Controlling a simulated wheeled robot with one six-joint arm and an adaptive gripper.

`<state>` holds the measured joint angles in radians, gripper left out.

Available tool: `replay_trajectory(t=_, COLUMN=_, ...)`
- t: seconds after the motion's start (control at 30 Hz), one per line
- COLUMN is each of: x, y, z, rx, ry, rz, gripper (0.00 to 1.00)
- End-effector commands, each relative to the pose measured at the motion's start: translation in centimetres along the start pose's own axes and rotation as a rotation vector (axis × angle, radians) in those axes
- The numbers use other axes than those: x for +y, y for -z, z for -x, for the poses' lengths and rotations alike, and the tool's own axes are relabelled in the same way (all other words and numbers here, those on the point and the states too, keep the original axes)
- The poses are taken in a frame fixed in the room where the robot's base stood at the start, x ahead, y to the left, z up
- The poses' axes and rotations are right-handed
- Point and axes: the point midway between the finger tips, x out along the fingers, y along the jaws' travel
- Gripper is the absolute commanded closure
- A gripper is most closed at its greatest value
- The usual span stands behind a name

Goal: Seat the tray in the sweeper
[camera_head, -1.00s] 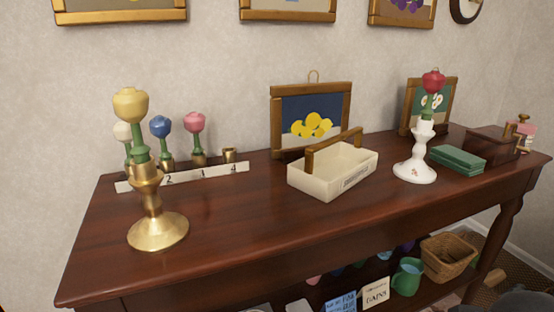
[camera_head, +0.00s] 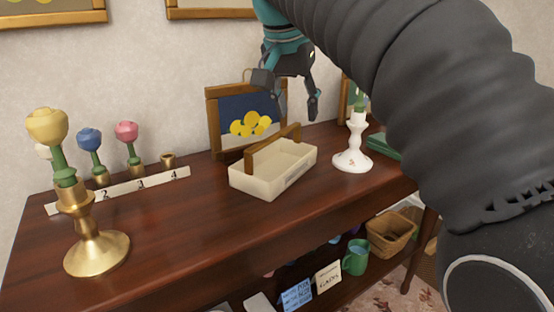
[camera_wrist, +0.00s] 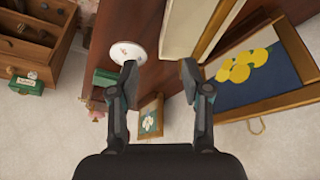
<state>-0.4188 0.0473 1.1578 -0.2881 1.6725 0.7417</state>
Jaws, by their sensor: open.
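A cream, open-topped tray (camera_head: 270,183) with a wooden bar handle (camera_head: 273,146) sits on the dark wooden sideboard, in front of a lemon picture. Part of the tray also shows at the top of the wrist view (camera_wrist: 184,25). My gripper (camera_head: 290,100) is open and empty, above the sideboard and apart from the tray. In the wrist view its two fingers (camera_wrist: 158,78) are spread with nothing between them. I cannot make out a sweeper in any view.
A brass candlestick (camera_head: 95,252) with a yellow flower stands left on the sideboard (camera_head: 180,230). A numbered strip (camera_head: 125,190) with flower holders is behind it. A white candlestick (camera_head: 352,158) stands right of the tray. The lemon picture (camera_head: 214,128) leans behind. A basket (camera_head: 392,232) is below.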

Motion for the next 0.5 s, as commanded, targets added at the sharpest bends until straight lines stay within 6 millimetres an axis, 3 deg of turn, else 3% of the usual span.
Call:
replay_trajectory(t=0.03, x=-1.7, y=0.6, z=0.8, rx=0.0, ry=-0.008, rz=-0.023, gripper=0.52)
replay_trajectory(t=0.2, x=-5.0, y=1.4, z=2.6, rx=0.004, ry=-0.038, rz=-0.114, gripper=0.52)
replay_trajectory(t=0.37, x=-6.5, y=1.5, z=3.5, rx=0.006, ry=-0.052, rz=-0.165, gripper=0.52)
replay_trajectory(t=0.5, x=-6.8, y=1.4, z=2.8, rx=0.006, ry=-0.058, rz=-0.18, gripper=0.52)
